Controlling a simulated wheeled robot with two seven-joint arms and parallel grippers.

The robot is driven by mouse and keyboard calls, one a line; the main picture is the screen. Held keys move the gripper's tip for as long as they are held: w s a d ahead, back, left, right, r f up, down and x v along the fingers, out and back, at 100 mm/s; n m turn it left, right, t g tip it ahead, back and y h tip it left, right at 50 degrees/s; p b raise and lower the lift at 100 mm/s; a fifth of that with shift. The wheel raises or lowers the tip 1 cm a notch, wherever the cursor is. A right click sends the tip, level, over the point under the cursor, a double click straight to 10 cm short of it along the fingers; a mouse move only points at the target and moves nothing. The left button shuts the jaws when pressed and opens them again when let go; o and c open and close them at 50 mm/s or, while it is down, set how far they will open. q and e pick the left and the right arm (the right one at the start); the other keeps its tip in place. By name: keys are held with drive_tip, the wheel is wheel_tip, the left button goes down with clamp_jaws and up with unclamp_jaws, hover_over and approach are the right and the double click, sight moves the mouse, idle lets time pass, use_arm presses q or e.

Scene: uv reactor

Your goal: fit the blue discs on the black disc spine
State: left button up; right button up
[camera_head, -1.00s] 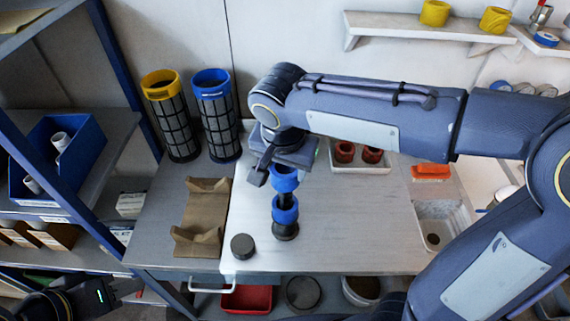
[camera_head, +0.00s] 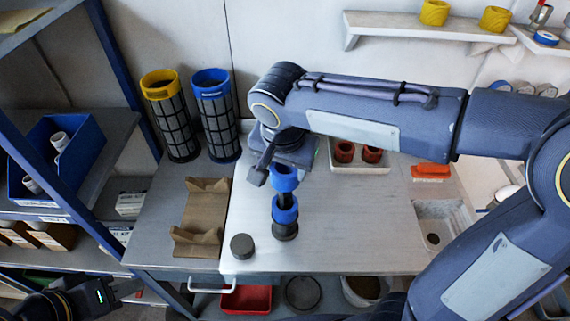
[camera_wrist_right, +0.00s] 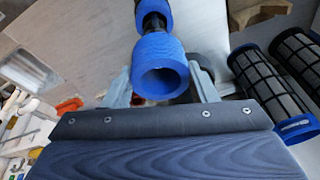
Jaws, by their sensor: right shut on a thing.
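The black disc spine (camera_head: 286,232) stands upright on the light worktop. A lower blue disc (camera_head: 285,211) sits around it, above its dark base. My right gripper (camera_head: 284,166) is shut on an upper blue disc (camera_head: 285,181), held over the top of the spine. In the right wrist view this disc (camera_wrist_right: 162,72) lies between the two fingers, with an open bore. The spine (camera_wrist_right: 153,22) shows beyond it, and the lower disc sits farther along. Whether the spine's tip enters the held disc cannot be seen. My left gripper (camera_head: 122,290) is low at the left, away from the discs; its jaw opening is unclear.
A dark round puck (camera_head: 242,246) lies left of the spine. A brown cradle (camera_head: 203,215) and yellow-topped (camera_head: 171,120) and blue-topped (camera_head: 217,118) mesh cylinders stand left. A white tray (camera_head: 362,168) holds red-brown parts behind. The worktop right of the spine is clear.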

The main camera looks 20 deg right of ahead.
drive_tip(key=shift+f, duration=0.2)
idle(0.4)
drive_tip(key=shift+s+a+f+b+x, duration=0.1)
drive_tip(key=shift+s+b+x, duration=0.2)
drive_tip(key=shift+b+x, duration=0.95)
drive_tip(key=shift+s+a+f+b+x, duration=0.1)
drive_tip(key=shift+s+b+x, duration=0.15)
drive_tip(key=shift+b+x, duration=0.95)
drive_tip(key=shift+s+a+f+b+x, duration=0.15)
drive_tip(key=shift+s+b+x, duration=0.15)
drive_tip(key=shift+b+x, duration=0.95)
drive_tip(key=o, duration=1.3)
drive_tip(key=p+v, duration=0.1)
drive_tip(key=v, duration=0.7)
drive_tip(key=shift+d, duration=0.1)
drive_tip(key=shift+f, duration=0.1)
